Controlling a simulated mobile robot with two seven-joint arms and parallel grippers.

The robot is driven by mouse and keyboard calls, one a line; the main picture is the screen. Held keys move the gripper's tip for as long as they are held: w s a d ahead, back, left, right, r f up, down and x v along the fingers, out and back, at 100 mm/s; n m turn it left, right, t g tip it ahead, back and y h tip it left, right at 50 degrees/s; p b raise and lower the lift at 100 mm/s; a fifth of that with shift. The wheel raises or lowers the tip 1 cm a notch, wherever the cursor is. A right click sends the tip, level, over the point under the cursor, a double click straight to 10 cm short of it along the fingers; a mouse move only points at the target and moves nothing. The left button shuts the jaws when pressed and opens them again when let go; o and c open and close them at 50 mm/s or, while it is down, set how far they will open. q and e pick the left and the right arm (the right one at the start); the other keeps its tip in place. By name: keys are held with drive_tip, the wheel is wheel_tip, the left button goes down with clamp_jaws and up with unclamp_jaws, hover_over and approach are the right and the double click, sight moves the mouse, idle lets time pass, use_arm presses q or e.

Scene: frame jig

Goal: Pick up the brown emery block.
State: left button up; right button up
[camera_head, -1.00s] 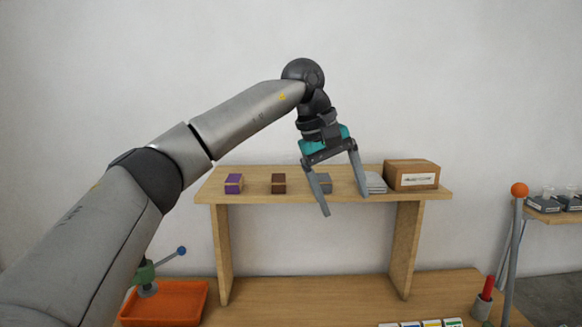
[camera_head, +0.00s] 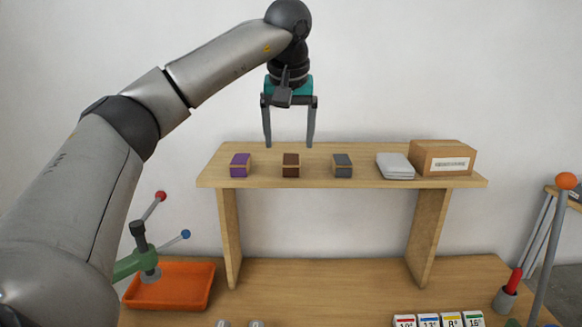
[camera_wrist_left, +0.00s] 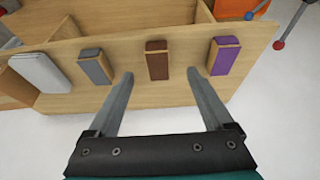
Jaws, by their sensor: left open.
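The brown emery block (camera_head: 291,165) sits on the raised wooden shelf (camera_head: 385,182), between a purple block (camera_head: 240,165) and a grey block (camera_head: 342,166). My left gripper (camera_head: 289,146) is open and empty, pointing down, above and behind the brown block in the head view. In the left wrist view the brown block (camera_wrist_left: 157,60) lies beyond the open fingertips (camera_wrist_left: 160,75), roughly between them and apart from them. The purple block (camera_wrist_left: 223,56) and grey block (camera_wrist_left: 95,67) lie to either side. My right gripper is not in view.
Pale folded cloths or pads (camera_head: 395,166) and a cardboard box (camera_head: 442,158) stand on the shelf's right. An orange tray (camera_head: 170,287) and a green stand with coloured knobs (camera_head: 135,262) are below left. A cup with a red marker (camera_head: 507,295) stands right.

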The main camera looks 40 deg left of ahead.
sight(291, 161)
use_arm(q)
drive_tip(key=x, duration=0.6)
drive_tip(key=shift+w+f+p, duration=0.25)
drive_tip(key=shift+p, duration=0.15)
clamp_jaws()
idle(0.4)
